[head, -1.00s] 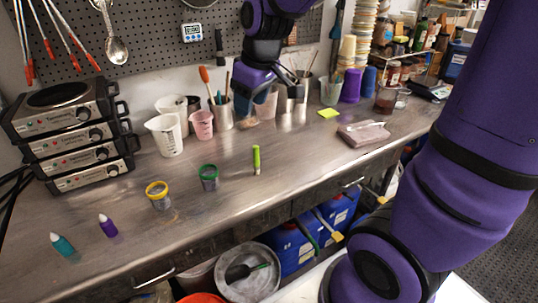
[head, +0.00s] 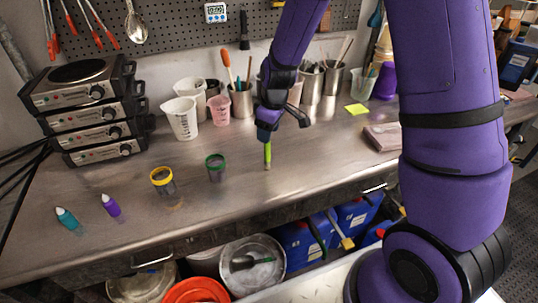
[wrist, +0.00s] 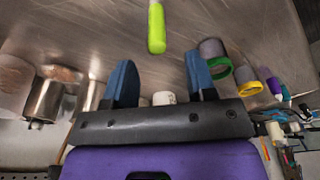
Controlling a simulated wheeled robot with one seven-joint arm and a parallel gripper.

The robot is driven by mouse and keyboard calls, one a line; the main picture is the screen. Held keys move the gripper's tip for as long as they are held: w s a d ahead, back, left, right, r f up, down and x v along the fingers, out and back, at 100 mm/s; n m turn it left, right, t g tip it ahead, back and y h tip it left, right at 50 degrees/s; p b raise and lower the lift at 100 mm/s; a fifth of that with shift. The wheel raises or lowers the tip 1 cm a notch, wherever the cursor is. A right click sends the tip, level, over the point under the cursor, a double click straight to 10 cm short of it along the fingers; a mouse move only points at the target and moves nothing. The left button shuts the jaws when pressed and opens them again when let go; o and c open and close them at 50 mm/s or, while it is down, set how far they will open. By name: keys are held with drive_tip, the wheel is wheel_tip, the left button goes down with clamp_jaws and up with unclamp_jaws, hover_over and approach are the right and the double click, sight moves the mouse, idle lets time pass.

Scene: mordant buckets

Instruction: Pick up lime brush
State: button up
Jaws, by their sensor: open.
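The lime brush (head: 267,155) is a slim bright green stick on the steel bench, right of the green-rimmed cup. My gripper (head: 266,132) is just above and behind it in the head view and covers its upper end. In the wrist view the lime brush (wrist: 157,30) lies ahead of the gap between my two blue fingers (wrist: 160,64), roughly centred. The fingers are apart with nothing gripped between them.
A green-rimmed cup (head: 215,172) and a yellow-rimmed cup (head: 163,184) stand to the left. Beakers and metal tool pots line the back. The bench front is clear.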

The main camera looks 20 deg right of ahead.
sight(266, 148)
drive_tip(key=shift+w+a+f, duration=0.1)
drive_tip(key=shift+w+f, duration=0.1)
drive_tip(key=shift+f, duration=1.7)
drive_tip(key=shift+w+a+f, duration=0.1)
drive_tip(key=shift+w+f, duration=0.1)
drive_tip(key=shift+f, duration=1.65)
clamp_jaws()
